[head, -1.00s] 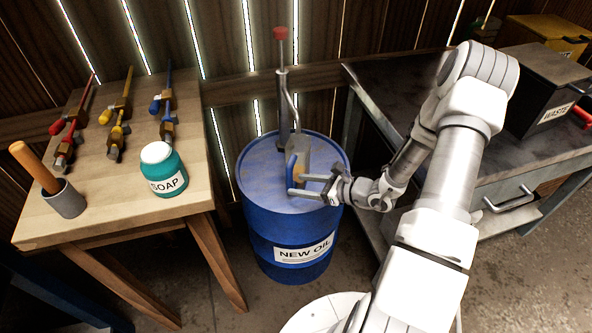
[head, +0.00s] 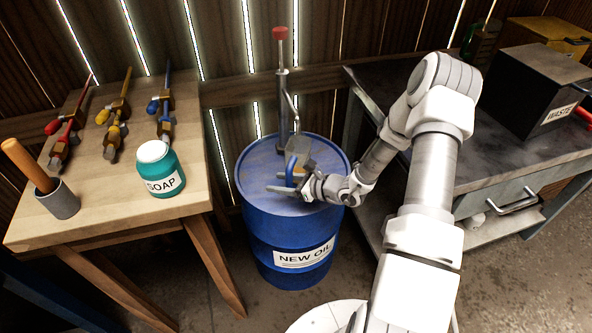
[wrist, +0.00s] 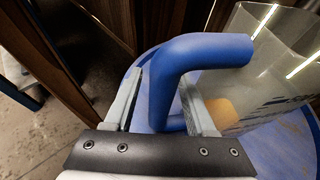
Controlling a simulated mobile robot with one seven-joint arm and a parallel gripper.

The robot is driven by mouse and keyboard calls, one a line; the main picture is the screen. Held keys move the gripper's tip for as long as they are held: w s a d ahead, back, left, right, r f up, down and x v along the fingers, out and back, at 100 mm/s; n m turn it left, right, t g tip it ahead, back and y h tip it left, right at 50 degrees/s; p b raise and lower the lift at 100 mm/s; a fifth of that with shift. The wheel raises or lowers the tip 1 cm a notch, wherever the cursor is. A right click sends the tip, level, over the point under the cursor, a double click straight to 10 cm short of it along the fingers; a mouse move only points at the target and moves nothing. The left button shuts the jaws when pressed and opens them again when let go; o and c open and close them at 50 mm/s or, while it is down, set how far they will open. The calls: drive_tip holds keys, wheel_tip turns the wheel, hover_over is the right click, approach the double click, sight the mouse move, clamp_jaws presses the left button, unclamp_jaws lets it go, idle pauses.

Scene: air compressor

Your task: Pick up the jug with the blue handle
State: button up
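The clear jug (head: 304,152) with the blue handle (head: 291,168) stands on top of the blue oil drum, below the pump outlet. My gripper (head: 285,182) is at the handle, low over the drum top. In the wrist view, the blue handle (wrist: 170,80) passes between the two fingers of my gripper (wrist: 163,92). The fingers are apart, one on each side of it, and do not look closed on it. The jug's clear body (wrist: 265,65) is at the right, with some orange at its bottom. In the head view my gripper hides part of the jug.
The blue drum (head: 290,228) is labelled NEW OIL, with a red-topped pump (head: 282,95) rising behind the jug. A wooden table (head: 110,200) with a soap jar (head: 160,170) stands at left. A metal bench (head: 435,180) with a black waste box (head: 535,90) stands at right.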

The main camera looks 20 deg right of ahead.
clamp_jaws()
drive_tip(key=shift+r, duration=0.1)
idle(0.3)
